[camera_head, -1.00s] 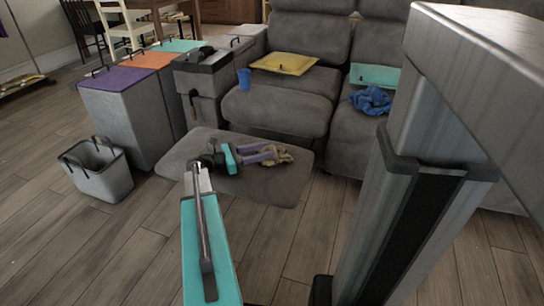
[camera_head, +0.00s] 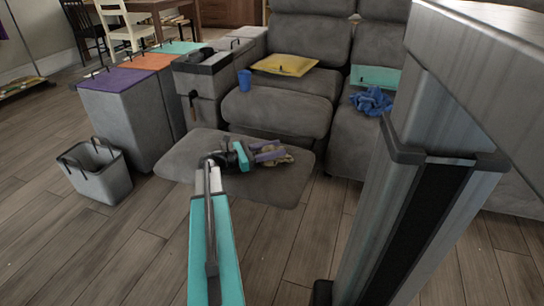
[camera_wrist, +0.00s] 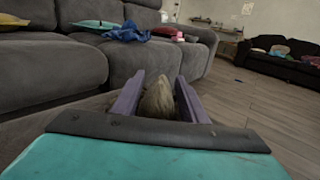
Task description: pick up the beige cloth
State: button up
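The beige cloth (camera_head: 286,158) lies bunched on the right part of the grey footrest cushion. My gripper (camera_head: 272,152) is low over the footrest, its purple fingers at the cloth and hiding part of it. In the wrist view the cloth (camera_wrist: 158,100) stands between the two fingers of my gripper (camera_wrist: 159,88). The fingers are spread apart, one on each side of the cloth. Whether they touch it is hard to tell.
The grey footrest (camera_head: 262,190) stands before a grey sofa (camera_head: 275,112). The sofa holds a yellow cushion (camera_head: 284,65), a blue cup (camera_head: 244,80) and a blue cloth (camera_head: 371,101). Lidded bins (camera_head: 125,115) and a grey basket (camera_head: 98,172) stand left. Wooden floor is free in front.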

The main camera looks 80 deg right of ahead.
grip_shut()
jog(key=shift+r, duration=0.15)
notch_tip(320, 180, up, 28)
jog(key=p, duration=0.8)
jog(key=shift+p, duration=0.35)
